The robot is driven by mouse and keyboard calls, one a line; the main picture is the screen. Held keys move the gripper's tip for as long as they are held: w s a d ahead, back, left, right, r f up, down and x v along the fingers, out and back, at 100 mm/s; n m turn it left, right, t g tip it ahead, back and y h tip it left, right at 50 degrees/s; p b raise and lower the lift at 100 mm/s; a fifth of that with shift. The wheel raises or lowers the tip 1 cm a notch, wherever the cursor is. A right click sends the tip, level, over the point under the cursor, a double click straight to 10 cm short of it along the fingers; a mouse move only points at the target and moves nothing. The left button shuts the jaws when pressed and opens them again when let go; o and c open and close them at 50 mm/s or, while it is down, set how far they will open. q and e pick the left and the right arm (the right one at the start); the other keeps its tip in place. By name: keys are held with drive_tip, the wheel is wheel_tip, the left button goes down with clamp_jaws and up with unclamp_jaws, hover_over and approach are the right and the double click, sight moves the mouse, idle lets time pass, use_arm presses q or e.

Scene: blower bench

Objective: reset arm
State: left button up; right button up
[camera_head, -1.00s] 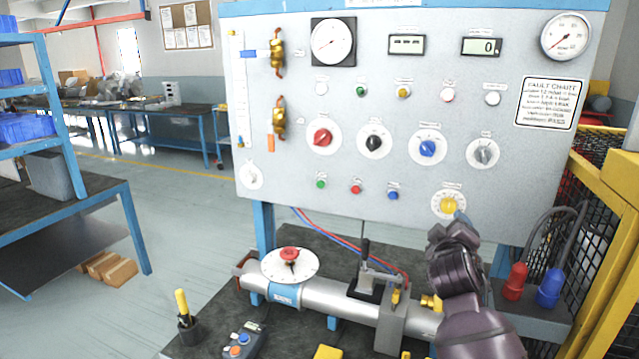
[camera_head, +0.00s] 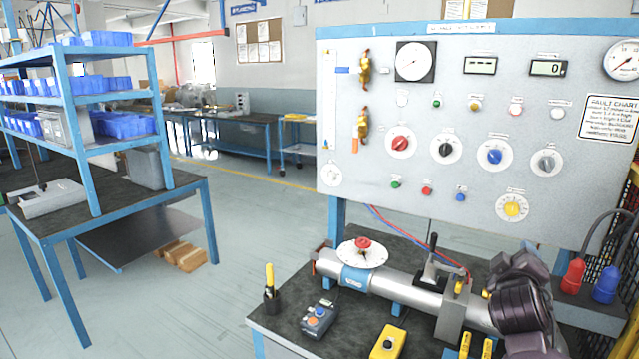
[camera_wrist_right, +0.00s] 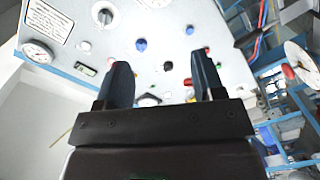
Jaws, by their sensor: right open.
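My right arm comes in at the lower right of the head view, and its gripper (camera_head: 530,248) is in front of the panel's lower edge, below and right of the yellow knob (camera_head: 512,208). In the right wrist view the two dark fingers (camera_wrist_right: 163,72) stand apart with nothing held between them. The control panel (camera_head: 590,190) fills the space beyond them, turned in that view. I cannot tell the exact gap between the fingertips and the panel. My left gripper is not in view.
A bench below the panel carries a silver pipe (camera_head: 400,288) with a red-knobbed dial (camera_head: 362,250), a grey control box (camera_head: 318,319) and a yellow box (camera_head: 388,343). Blue shelving (camera_head: 75,140) stands left, with open floor between.

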drive_tip(key=w+a+t+y, duration=0.1)
drive_tip(key=a+t+y, duration=0.2)
drive_tip(key=a+y, duration=0.15)
drive_tip(key=s+a+f+m+g+y, duration=0.1)
drive_tip(key=s+a+f+y, duration=0.15)
drive_tip(key=f, duration=0.35)
drive_tip(key=s+a+f+m+y, duration=0.1)
drive_tip(key=s+a+f, duration=0.1)
drive_tip(key=s+f, duration=0.3)
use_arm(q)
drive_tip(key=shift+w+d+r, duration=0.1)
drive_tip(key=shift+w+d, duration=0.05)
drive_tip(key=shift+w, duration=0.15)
use_arm(e)
drive_tip(key=s+a+f+m+g, duration=0.1)
drive_tip(key=s+f+g, duration=0.4)
drive_tip(key=s+f, duration=1.6)
drive_tip(key=shift+s+a+f+m, duration=0.3)
drive_tip(key=shift+s+m, duration=0.3)
drive_tip(key=shift+s, duration=0.4)
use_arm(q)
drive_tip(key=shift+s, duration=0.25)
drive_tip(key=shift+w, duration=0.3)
